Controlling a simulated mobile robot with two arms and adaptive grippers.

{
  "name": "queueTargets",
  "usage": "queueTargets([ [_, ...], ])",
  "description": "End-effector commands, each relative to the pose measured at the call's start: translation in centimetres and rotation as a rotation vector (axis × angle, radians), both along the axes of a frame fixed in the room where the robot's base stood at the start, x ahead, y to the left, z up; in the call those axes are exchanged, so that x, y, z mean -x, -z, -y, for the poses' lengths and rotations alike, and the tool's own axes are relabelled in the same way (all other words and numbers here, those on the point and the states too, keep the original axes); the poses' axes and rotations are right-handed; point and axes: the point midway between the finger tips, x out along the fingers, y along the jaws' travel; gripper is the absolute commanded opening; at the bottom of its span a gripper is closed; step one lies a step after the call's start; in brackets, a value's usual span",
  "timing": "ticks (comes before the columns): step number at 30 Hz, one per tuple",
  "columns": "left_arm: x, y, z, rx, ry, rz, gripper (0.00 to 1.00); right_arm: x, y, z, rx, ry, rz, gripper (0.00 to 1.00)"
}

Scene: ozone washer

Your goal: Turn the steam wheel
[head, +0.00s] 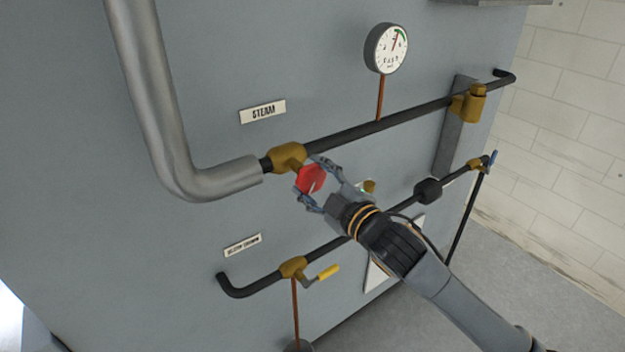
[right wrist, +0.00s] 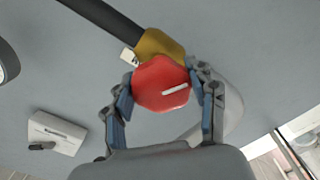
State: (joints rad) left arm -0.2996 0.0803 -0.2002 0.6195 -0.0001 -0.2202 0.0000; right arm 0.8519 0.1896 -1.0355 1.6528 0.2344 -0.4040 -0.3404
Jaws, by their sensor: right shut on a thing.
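The steam wheel is a red knob (head: 311,179) on a brass valve body (head: 287,157), below the STEAM label (head: 263,111) in the head view. My right gripper (head: 312,182) has its fingers around the red wheel, one on each side, and is shut on it. In the right wrist view the red wheel (right wrist: 161,83) fills the space between the blue-grey fingers, with a white mark on its face. The brass valve body (right wrist: 159,46) shows behind it. My left gripper is not in view.
A grey insulated pipe (head: 185,175) joins the valve from the left. A pressure gauge (head: 386,48) stands above the black pipe. A lower pipe carries a yellow-handled valve (head: 327,273) under my right arm. A brick wall (head: 565,110) is at the right.

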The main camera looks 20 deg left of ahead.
Motion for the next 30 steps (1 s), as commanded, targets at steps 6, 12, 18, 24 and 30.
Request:
queueTargets([
  [6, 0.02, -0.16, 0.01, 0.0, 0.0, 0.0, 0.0, -0.07, -0.16, 0.03, 0.098, 0.001, 0.127, 0.25],
  [12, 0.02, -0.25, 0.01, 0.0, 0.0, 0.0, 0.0, -0.09, -0.13, 0.06, 0.157, 0.001, 0.2, 0.25],
  [18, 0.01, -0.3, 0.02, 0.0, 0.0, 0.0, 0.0, -0.1, -0.13, 0.05, 0.187, 0.001, 0.239, 0.25],
  [24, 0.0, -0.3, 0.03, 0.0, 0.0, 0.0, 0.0, -0.09, -0.13, 0.04, 0.195, 0.001, 0.25, 0.25],
  [30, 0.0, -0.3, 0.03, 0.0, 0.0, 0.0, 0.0, -0.09, -0.13, 0.04, 0.195, 0.001, 0.249, 0.25],
])
